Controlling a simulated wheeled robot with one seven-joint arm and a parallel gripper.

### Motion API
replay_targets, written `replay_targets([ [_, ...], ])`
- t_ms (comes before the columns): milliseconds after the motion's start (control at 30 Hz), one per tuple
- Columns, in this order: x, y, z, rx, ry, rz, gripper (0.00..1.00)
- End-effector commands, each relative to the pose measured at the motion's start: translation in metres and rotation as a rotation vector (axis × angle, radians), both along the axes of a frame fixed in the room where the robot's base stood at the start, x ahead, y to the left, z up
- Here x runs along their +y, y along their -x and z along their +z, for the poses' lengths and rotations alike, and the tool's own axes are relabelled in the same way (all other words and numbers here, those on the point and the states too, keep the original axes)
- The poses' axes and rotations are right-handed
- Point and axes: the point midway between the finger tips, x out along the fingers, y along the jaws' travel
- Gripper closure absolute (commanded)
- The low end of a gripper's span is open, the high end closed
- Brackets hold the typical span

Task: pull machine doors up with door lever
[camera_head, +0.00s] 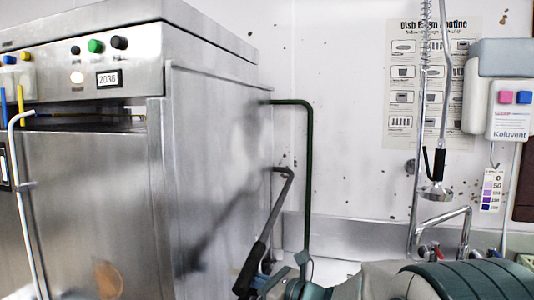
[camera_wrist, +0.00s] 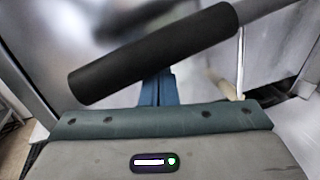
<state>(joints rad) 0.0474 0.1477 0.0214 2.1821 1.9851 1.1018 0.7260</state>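The steel dish machine has a front door panel (camera_head: 90,210), with a dark gap (camera_head: 85,122) along its top under the control panel. The door lever is a bent grey bar on the right side with a black grip (camera_head: 252,268). In the wrist view the grip (camera_wrist: 150,55) runs diagonally across the picture. My gripper (camera_head: 278,277) is right beside the grip's lower end. In the wrist view its blue fingers (camera_wrist: 158,90) look close together and their tips are hidden behind the grip. I cannot tell whether they hold it.
A dark green pipe (camera_head: 307,170) rises along the wall behind the lever. A spray hose (camera_head: 436,185) and taps (camera_head: 440,235) are at the right. White dispensers (camera_head: 510,110) hang on the wall. The machine's side wall (camera_head: 215,180) is close to my gripper.

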Motion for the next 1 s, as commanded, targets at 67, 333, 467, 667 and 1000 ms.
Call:
replay_targets([
  [67,0.001,0.004,0.021,-0.007,-0.004,-0.001,1.00],
  [333,0.006,0.016,0.056,-0.006,-0.003,0.000,1.00],
  [467,0.006,0.017,0.075,-0.006,-0.003,0.001,1.00],
  [667,0.008,0.020,0.103,-0.006,-0.003,0.003,1.00],
  [1000,0.010,0.024,0.151,-0.006,-0.003,0.004,1.00],
])
